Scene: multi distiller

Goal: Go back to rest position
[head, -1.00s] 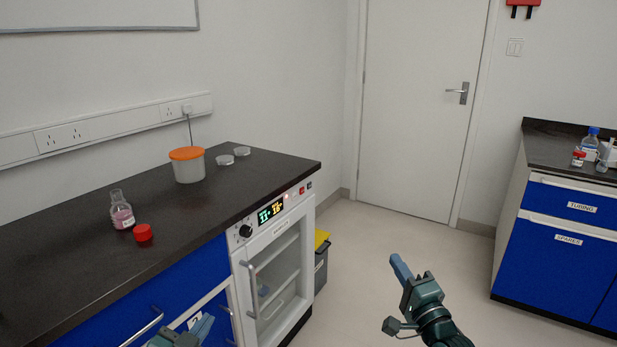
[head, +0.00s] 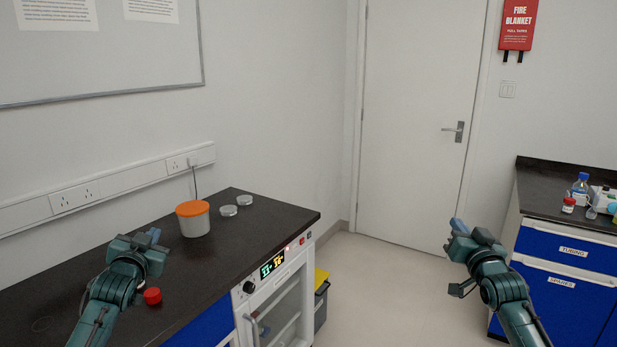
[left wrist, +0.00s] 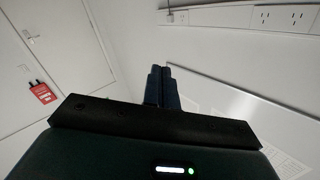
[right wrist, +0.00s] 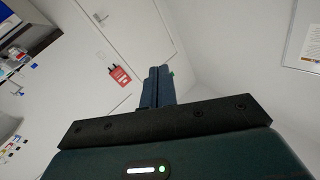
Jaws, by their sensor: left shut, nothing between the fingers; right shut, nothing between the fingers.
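My left gripper (head: 150,238) is raised in front of the left bench in the head view, its fingers pointing away from me. Its fingers (left wrist: 162,88) are together and empty in the left wrist view. My right gripper (head: 458,228) is raised over the open floor, left of the right bench. Its fingers (right wrist: 158,86) are together and empty in the right wrist view. Neither gripper touches anything that I can see.
The left bench (head: 240,230) carries an orange-lidded tub (head: 194,220), two small dishes (head: 229,211) and a red cap (head: 152,296). A glass-door appliance (head: 280,295) sits under its end. The right bench (head: 545,190) holds bottles (head: 580,188). Floor (head: 385,285) between is clear.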

